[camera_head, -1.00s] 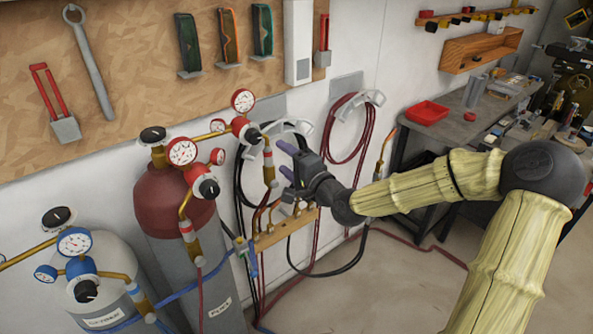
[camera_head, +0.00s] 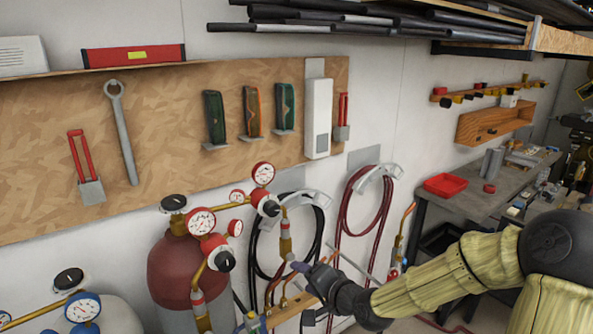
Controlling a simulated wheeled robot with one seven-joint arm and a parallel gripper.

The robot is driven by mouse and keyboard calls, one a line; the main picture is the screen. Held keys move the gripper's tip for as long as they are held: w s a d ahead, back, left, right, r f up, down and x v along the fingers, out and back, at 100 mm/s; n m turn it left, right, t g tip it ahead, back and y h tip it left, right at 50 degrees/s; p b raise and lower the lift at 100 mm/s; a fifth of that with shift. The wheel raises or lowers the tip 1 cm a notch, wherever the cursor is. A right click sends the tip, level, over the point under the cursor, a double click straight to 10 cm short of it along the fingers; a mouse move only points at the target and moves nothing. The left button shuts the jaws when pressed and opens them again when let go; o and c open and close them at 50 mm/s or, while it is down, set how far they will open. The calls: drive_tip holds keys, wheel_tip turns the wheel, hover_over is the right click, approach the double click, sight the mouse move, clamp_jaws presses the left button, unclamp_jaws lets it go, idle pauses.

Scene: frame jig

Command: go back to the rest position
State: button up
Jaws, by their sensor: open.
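My gripper (camera_head: 296,269) is in the lower middle of the head view, at the end of my yellow-sleeved arm, which comes in from the right. It points left, in front of the wall and near a wooden torch rack (camera_head: 290,311). Its jaws are open and nothing shows between them. The red-topped gas cylinder (camera_head: 182,268) with its gauges stands to the left of the gripper. Part of the rack is hidden behind my gripper and arm.
A black hose (camera_head: 318,235) and a red hose (camera_head: 346,222) hang on wall hooks behind the gripper. A pegboard (camera_head: 165,122) holds tools. A workbench (camera_head: 462,205) with a red tray (camera_head: 446,185) stands at the right. Dark bars (camera_head: 370,22) lie on a rack above.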

drive_tip(key=s+d+f+n+g+h, duration=0.2)
drive_tip(key=s+f+n+g+h, duration=0.15)
drive_tip(key=f, duration=0.25)
drive_tip(key=s+d+n+g+h, duration=0.2)
drive_tip(key=s+d, duration=0.3)
drive_tip(key=s, duration=0.3)
drive_tip(key=s+d+r+n+g+h, duration=0.1)
drive_tip(key=s+d+g+h, duration=0.1)
drive_tip(key=s, duration=0.6)
drive_tip(key=d+g, duration=0.1)
drive_tip(key=d, duration=0.1)
drive_tip(key=shift+s+d+n+h, duration=0.25)
drive_tip(key=shift+d+n+h, duration=0.1)
drive_tip(key=shift+d, duration=0.05)
drive_tip(key=shift+c, duration=0.3)
